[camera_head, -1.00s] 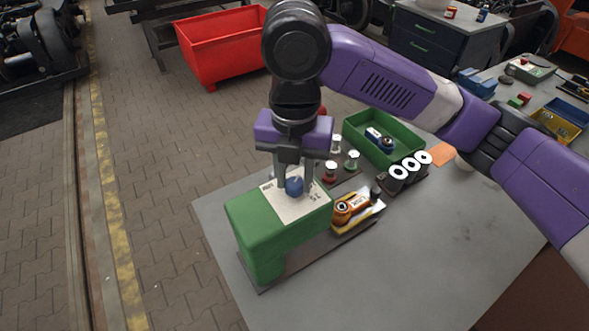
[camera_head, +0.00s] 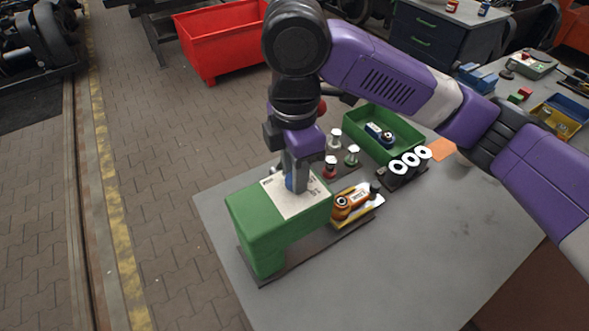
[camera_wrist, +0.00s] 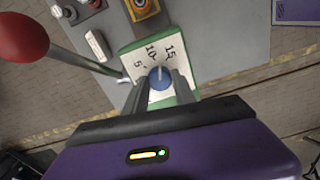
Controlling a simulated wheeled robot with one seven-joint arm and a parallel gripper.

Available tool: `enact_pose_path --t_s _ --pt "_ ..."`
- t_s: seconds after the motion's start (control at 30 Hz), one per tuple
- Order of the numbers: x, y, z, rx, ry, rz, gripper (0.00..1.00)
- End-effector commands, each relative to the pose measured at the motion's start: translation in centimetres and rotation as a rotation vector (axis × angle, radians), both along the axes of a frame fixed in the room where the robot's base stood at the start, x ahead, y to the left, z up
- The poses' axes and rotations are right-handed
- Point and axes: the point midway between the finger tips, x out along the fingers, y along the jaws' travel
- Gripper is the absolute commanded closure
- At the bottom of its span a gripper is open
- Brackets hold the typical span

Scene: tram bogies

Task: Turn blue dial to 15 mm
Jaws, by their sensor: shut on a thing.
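The blue dial (camera_head: 289,184) sits on the white scale plate (camera_head: 308,203) on top of the green block (camera_head: 262,235). My gripper (camera_head: 294,184) points down at it, with its fingers shut on the dial and partly hiding it in the head view. In the wrist view the blue dial (camera_wrist: 160,79) lies between the fingertips of my gripper (camera_wrist: 160,84). The scale plate (camera_wrist: 135,58) carries the marks 5, 10 and 15. A light line on the dial points towards the side between 10 and 15; its exact reading is too small to tell.
Beside the green block on the grey table (camera_head: 420,240) lies an orange device (camera_head: 352,202). Several small stamp-like pieces (camera_head: 334,140), black rolls with white ends (camera_head: 409,162) and a green tray (camera_head: 362,118) stand behind. The table's right front is clear.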

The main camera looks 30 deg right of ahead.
Motion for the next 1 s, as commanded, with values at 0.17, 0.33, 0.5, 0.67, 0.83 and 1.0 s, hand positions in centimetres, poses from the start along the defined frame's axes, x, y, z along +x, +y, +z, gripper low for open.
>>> enact_pose_path --t_s 0.17,0.33,0.5,0.67,0.83,1.0 --pt "0.01 -0.03 -0.05 -0.001 0.000 -0.153 1.00" --pt "0.01 -0.03 -0.05 -0.001 0.001 -0.275 1.00" --pt "-0.01 -0.04 -0.05 -0.001 0.001 -0.364 1.00" --pt "-0.01 -0.04 -0.06 -0.001 0.001 -0.415 1.00" --pt "-0.01 -0.04 -0.06 -0.001 0.001 -0.441 1.00" --pt "-0.02 -0.04 -0.06 -0.001 0.001 -0.447 1.00"
